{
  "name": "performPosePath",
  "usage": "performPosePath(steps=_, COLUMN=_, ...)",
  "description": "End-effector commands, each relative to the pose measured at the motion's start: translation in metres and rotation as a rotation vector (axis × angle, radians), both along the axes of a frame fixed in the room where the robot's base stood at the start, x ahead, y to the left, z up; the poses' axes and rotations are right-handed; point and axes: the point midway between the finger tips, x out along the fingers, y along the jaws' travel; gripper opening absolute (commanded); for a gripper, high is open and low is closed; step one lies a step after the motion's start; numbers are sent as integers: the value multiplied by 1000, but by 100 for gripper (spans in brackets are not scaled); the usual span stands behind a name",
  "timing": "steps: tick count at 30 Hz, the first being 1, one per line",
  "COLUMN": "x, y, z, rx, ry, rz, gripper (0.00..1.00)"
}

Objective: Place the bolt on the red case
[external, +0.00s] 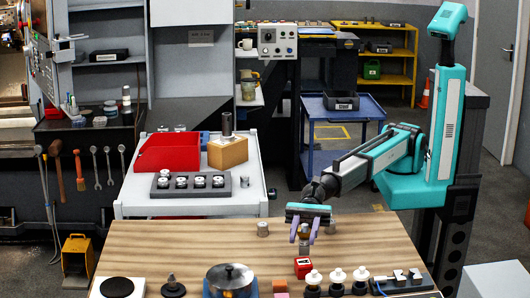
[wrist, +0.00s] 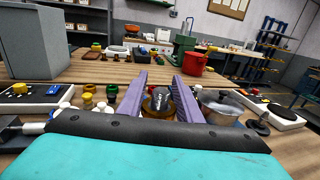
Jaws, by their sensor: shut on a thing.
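My gripper (external: 304,238) hangs over the wooden table with its two purple fingers pointing down. It is shut on a small grey metal piece (external: 304,229), which I take for the bolt; the fingers partly hide it. In the wrist view, my fingers (wrist: 158,80) stand either side of a dark grey and brass-coloured shape (wrist: 159,101); its exact form is unclear. A small red case (external: 303,267) with a pale mark lies on the table, just below my gripper in the external picture and apart from it.
Small metal cylinders stand left (external: 263,229) and right (external: 331,228) of my gripper on the table (external: 180,245). White-topped pieces (external: 337,277), a lidded pot (external: 230,278) and a connector block (external: 401,281) line the front. A trolley behind carries a red bin (external: 168,152). The table's left middle is clear.

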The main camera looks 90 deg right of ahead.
Motion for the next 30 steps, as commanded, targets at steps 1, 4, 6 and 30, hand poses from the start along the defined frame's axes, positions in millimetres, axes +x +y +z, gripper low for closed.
performPosePath(steps=1, x=-1, y=-1, z=-8, rx=0, ry=3, rz=0, gripper=0)
performPosePath(steps=4, x=0, y=-1, z=-19, rx=0, ry=3, rz=0, gripper=0)
performPosePath(steps=6, x=-1, y=-1, z=-24, rx=0, ry=1, rz=0, gripper=0)
performPosePath(steps=30, x=-1, y=-1, z=-31, rx=-1, ry=0, rz=0, gripper=50)
